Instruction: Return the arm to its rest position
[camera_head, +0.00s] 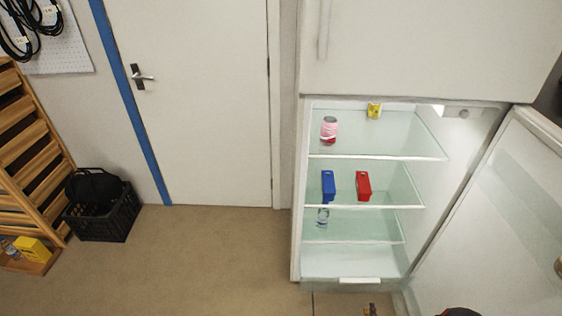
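My gripper cannot be made out in the head view. Only two small cut-off shapes show at the bottom edge: a brownish one (371,310) and a dark rounded one (460,312). I cannot tell what they are. The fridge (347,279) stands open at the right, with no arm inside it. On its top shelf are a pink and white can (329,131) and a small yellow item (374,110). On the middle shelf a blue box (328,186) and a red box (363,186) stand apart. A clear bottle or glass (323,217) shows below them.
The fridge door (500,220) is swung wide open to the right. A closed white door (200,100) is at the back. A black crate (103,222) and a wooden rack (30,150) with a yellow box (34,249) stand left. The carpet (200,260) between is clear.

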